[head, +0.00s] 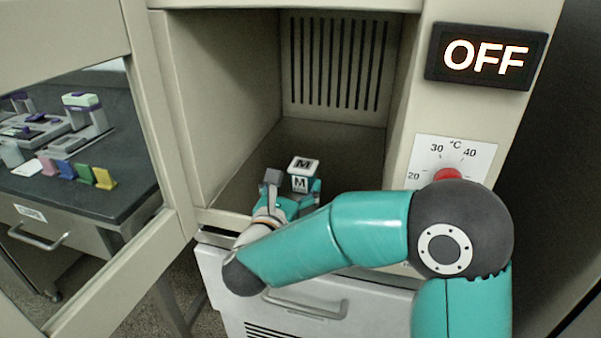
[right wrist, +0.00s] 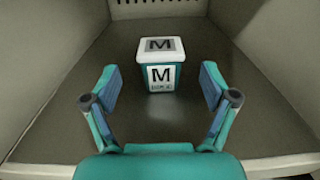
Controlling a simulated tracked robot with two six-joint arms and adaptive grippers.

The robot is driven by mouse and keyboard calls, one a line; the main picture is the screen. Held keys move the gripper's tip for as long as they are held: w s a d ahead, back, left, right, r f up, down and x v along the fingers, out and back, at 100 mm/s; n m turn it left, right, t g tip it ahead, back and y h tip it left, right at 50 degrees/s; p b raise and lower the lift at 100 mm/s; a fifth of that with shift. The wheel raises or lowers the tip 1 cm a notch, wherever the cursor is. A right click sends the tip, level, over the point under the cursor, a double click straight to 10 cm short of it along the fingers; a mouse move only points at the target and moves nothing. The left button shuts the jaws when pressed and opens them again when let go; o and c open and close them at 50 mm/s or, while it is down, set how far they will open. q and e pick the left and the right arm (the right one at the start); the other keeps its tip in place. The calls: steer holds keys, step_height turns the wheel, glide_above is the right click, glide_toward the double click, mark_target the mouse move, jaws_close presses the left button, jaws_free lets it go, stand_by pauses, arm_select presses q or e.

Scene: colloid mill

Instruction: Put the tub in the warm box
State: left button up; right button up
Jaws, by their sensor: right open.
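The tub (head: 300,182) is a small teal container with a white lid and a black M on lid and label. It stands upright on the floor of the warm box (head: 230,70), whose door is open. In the right wrist view the tub (right wrist: 160,68) stands ahead of the fingers, apart from both. My right gripper (right wrist: 161,88) is open and empty, reaching into the box at its front edge. In the head view my right gripper (head: 292,184) partly hides the tub's lower part. My left gripper is not in view.
The box's open door (head: 165,130) with its window stands at left. The display (head: 487,56) reads OFF above a red dial knob (head: 447,175) at right. The box floor (head: 340,150) behind the tub is clear. A dark bench (head: 110,195) with several items shows through the door window.

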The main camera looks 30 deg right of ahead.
steer(key=shift+v, duration=2.6)
